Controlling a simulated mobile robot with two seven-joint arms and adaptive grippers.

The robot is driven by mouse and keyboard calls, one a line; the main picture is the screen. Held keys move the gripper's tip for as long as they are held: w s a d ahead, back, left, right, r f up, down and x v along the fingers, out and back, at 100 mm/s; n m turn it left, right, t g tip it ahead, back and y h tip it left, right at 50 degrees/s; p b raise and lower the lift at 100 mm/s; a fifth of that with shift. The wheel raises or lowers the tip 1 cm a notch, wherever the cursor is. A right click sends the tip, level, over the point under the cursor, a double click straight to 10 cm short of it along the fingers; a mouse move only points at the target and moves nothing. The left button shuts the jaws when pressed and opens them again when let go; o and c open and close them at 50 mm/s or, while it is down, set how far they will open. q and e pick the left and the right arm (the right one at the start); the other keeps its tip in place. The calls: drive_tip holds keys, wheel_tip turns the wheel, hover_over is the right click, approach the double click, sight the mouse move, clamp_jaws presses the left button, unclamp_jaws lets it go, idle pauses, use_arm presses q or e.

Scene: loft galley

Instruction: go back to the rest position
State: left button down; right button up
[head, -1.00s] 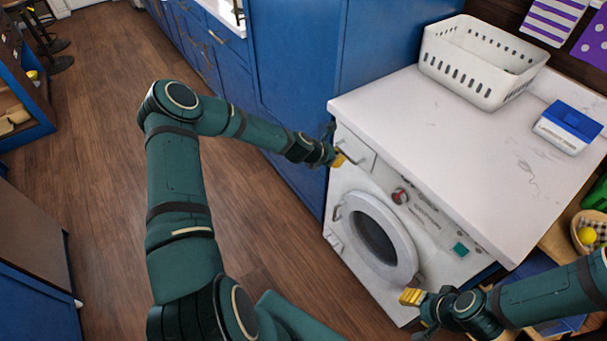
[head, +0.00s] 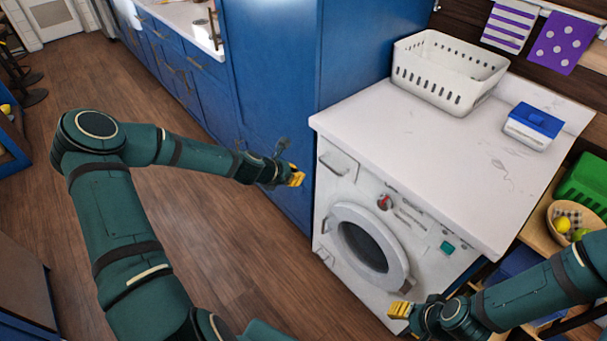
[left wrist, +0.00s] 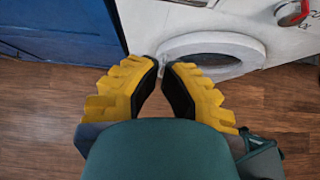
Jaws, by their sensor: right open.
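My left gripper (head: 297,177) shows small in the head view, in front of the tall blue cabinet and just left of the washing machine (head: 327,200). It appears apart from the machine. In the left wrist view its yellow fingers (left wrist: 163,68) have black pads, with a narrow gap at the tips and nothing between them. How far its jaws are parted is unclear. My right gripper (head: 402,310) is open in front of the machine's lower right part, below the round door (head: 365,245). I see nothing held in it.
A white basket (head: 440,90) and a blue-lidded white box (head: 533,128) stand on the worktop (head: 420,140) over the machine. A fruit bowl (head: 562,238) and green crate (head: 585,185) are at the right. The wood floor (head: 210,240) left of the machine is clear.

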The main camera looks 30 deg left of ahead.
use_arm(q)
drive_tip(key=shift+s+a+r, duration=0.1)
drive_tip(key=shift+s+r, duration=0.2)
use_arm(e)
drive_tip(key=shift+w, duration=0.15)
